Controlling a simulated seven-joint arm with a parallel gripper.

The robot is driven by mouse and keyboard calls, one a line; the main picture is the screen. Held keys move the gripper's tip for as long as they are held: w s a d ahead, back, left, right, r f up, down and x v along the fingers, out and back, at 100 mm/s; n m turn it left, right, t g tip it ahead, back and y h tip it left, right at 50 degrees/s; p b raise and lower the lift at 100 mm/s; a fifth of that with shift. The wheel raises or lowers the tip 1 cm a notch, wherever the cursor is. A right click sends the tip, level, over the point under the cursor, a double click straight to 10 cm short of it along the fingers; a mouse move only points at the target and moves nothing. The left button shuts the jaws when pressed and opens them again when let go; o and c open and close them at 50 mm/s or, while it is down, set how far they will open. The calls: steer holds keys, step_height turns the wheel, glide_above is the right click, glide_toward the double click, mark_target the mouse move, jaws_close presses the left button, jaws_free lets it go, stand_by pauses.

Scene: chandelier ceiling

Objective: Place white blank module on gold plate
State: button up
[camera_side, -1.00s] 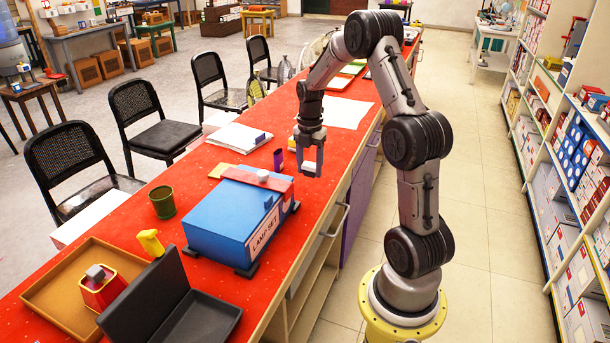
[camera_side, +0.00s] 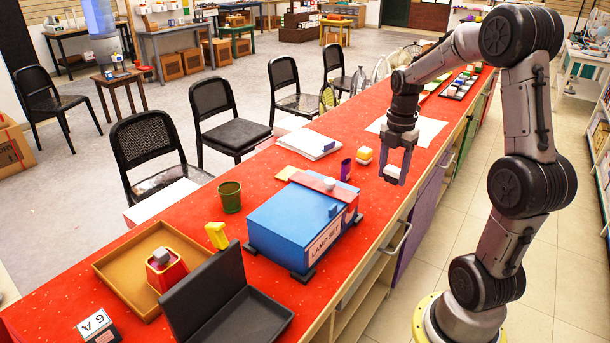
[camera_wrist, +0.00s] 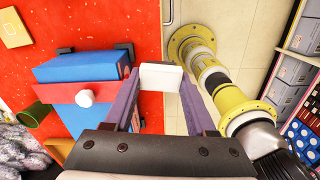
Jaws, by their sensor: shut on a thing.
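The white blank module (camera_wrist: 161,77) is a small white block held between the fingertips of my gripper (camera_wrist: 159,82) in the wrist view. In the side view my gripper (camera_side: 396,168) hangs at the right edge of the red table, with the module (camera_side: 391,171) showing pale between its fingers. A flat gold plate (camera_side: 287,173) lies on the table behind the blue box, left of and apart from my gripper. It also shows at the upper left of the wrist view (camera_wrist: 15,28).
A blue lamp-set box (camera_side: 300,222) with a red strip and white knob stands near. A green cup (camera_side: 230,197), brown tray (camera_side: 112,266) and open black case (camera_side: 235,318) lie nearer the camera.

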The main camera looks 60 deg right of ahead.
mark_target(292, 172)
steer(key=shift+n, duration=0.6)
steer(key=w, duration=1.3)
steer(key=w+a, duration=0.1)
steer(key=w, duration=0.5)
steer(key=shift+w+a+r, duration=0.1)
steer(key=shift+w, duration=0.25)
steer(key=shift+w+a+f, duration=0.55)
steer(key=shift+w+f, duration=0.3)
steer(key=shift+f, duration=0.05)
steer(key=w+d+f, duration=0.1)
steer(key=w+f, duration=0.1)
steer(key=w, duration=0.1)
steer(key=w+d+f, duration=0.2)
steer(key=w+f, duration=0.1)
steer(key=w, duration=0.1)
steer(key=w+d+f, duration=0.2)
steer(key=w+f, duration=0.1)
steer(key=w, duration=0.1)
steer(key=shift+f, duration=0.15)
steer(key=shift+w+d+f, duration=0.2)
steer(key=shift+w+f, duration=0.3)
steer(key=shift+f, duration=1.65)
